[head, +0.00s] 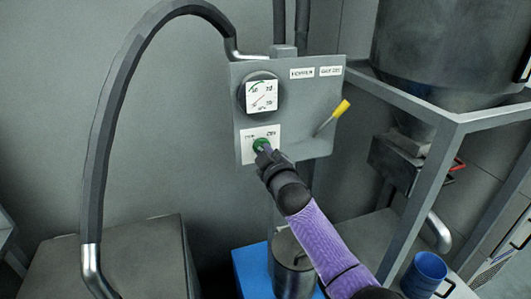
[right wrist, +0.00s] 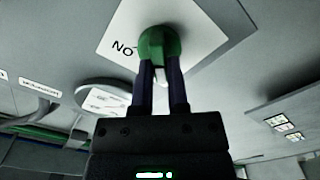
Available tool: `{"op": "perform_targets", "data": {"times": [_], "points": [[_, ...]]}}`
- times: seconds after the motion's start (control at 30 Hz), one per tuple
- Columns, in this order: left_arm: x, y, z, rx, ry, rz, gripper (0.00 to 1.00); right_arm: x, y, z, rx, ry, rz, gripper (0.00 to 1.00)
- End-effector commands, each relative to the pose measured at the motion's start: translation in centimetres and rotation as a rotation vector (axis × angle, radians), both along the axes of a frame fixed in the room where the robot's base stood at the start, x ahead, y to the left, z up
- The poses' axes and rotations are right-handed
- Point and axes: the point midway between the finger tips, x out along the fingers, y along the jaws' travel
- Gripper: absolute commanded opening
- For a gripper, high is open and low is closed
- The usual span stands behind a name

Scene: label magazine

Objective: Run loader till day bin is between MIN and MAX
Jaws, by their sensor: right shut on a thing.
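A grey control panel (head: 300,88) stands upright in the middle of the head view. It carries a round gauge (head: 262,95), a white switch plate (head: 250,134) with a green knob (head: 262,144), and a yellow-handled lever (head: 341,108) tilted to the upper right. My right gripper (head: 264,152) reaches up from below to the knob. In the right wrist view its two fingers (right wrist: 165,85) are closed on the green knob (right wrist: 159,44), in front of the white plate (right wrist: 190,25). The gripper hides part of the knob and plate lettering. The left gripper is not in view.
A large grey hopper (head: 440,50) sits in a metal frame (head: 425,135) at right. A ribbed hose (head: 97,150) arches from the panel's top down to the left, beside a grey box (head: 120,255). A blue mug (head: 425,272) stands low right, and a metal canister (head: 291,265) is below the panel.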

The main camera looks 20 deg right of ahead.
Motion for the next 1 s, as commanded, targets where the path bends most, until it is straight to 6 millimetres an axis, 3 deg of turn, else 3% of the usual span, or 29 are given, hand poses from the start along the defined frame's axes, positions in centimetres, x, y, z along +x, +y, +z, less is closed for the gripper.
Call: {"op": "perform_targets", "data": {"times": [0.33,0.37,0.5,0.83,1.0], "points": [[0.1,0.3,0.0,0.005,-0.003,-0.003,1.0,0.0,0.0,0.0,-0.005,0.001,0.0,0.0],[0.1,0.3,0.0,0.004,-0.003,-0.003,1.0,0.0,0.0,0.0,-0.005,0.001,0.001,0.23],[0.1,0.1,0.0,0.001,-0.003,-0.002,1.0,0.0,0.0,0.0,-0.004,0.001,0.001,0.53],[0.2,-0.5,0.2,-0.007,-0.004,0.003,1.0,-0.3,0.0,0.0,-0.003,0.0,0.0,0.54],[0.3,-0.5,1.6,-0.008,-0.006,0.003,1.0,-2.9,-0.1,0.3,-0.003,0.001,0.001,0.54]]}}
